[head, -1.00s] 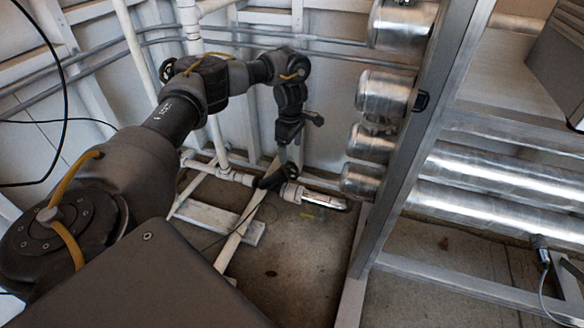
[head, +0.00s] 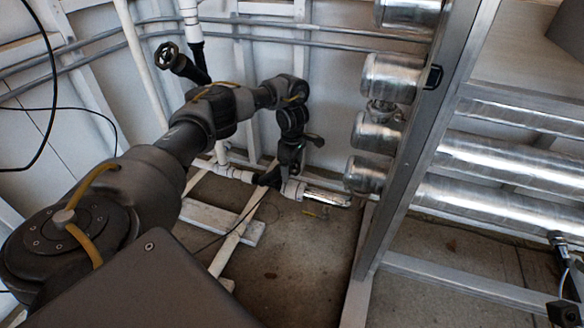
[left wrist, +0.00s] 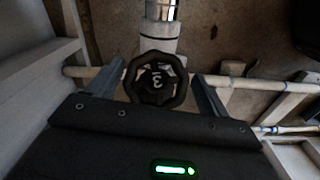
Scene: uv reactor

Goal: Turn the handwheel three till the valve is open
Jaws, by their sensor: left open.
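Handwheel three (left wrist: 157,80) is a black, lobed wheel with a "3" on its hub. In the left wrist view it sits between the spread fingers of my left gripper (left wrist: 156,88), one finger on each side, with a gap at each. My left gripper (head: 287,162) is open and points down over the black valve on the low white pipe in the head view. There the arm and gripper largely hide the wheel. I cannot tell how far the valve is open. My right gripper is not in view.
Another black handwheel (head: 167,55) stands on a pipe at upper left. A metal frame post (head: 418,150) and shiny cylinders (head: 371,134) stand right of my left gripper. The low pipe has a shiny metal end (head: 326,197). Bare floor (head: 300,250) lies in front.

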